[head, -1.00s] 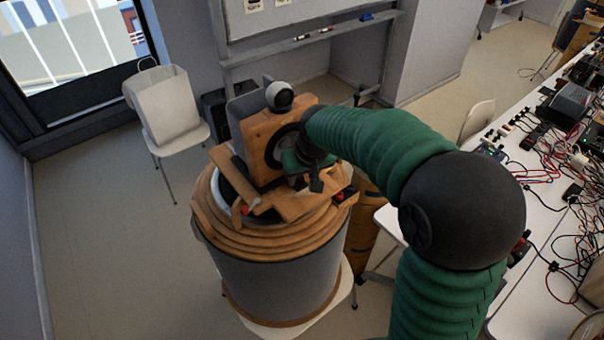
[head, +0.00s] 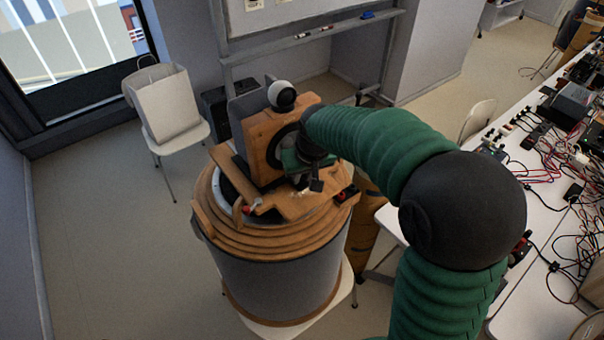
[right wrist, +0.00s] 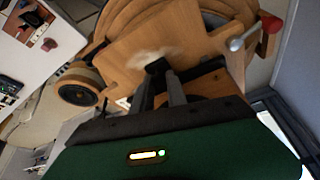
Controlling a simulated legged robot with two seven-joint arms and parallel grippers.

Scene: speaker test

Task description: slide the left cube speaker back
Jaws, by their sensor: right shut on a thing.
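A wooden cube speaker (head: 262,150) with a dark round cone stands on a wooden board (head: 300,207) on top of a round drum (head: 275,262). A black-and-white ball (head: 281,95) sits on its upper edge. My right gripper (head: 316,184) is low in front of the cone. In the right wrist view its dark fingers (right wrist: 160,72) are close together against a wooden part beside the board (right wrist: 145,45). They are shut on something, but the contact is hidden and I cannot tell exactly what. My left gripper is not in view.
The drum stands on a white chair seat (head: 270,329). Red-tipped fittings (head: 248,210) stick out at the board's edge. A white chair with a bag (head: 171,104) is at the left. A cable-strewn table (head: 545,150) lies along the right. The floor at the left is clear.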

